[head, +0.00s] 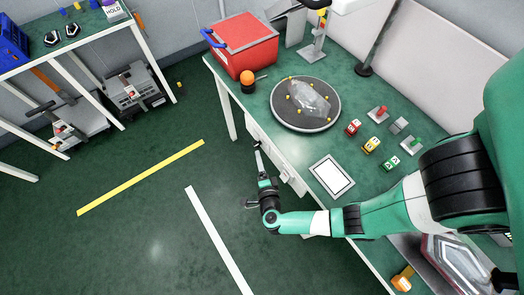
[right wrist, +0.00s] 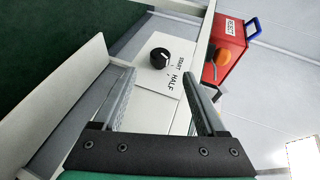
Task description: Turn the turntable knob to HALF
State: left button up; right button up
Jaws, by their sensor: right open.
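The turntable knob (right wrist: 159,57) is a round black dial on a white front panel in the right wrist view. The words START and HALF are printed beside it; I cannot tell for sure which its small pale mark points at. My right gripper (head: 260,161) is at the front of the bench; it also shows in the right wrist view (right wrist: 158,76). Its fingers are spread and empty, with the knob ahead of the gap, seemingly untouched. The round grey turntable (head: 280,118) on the bench carries a clear lamp part. My left gripper is not in view.
A red box (head: 245,45) with a blue handle and an orange button (head: 247,77) stand at the bench's far left. A framed white card (head: 331,176) and several small coloured blocks lie to the right. A pale panel (right wrist: 65,95) runs close beside the left finger.

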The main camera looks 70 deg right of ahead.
jog(key=v, duration=0.3)
jog(key=shift+s+a+r+p, duration=0.15)
jog(key=shift+s+a+p, duration=0.05)
jog(key=shift+a+p, duration=0.1)
jog(key=shift+d, duration=0.1)
dwell(0.4)
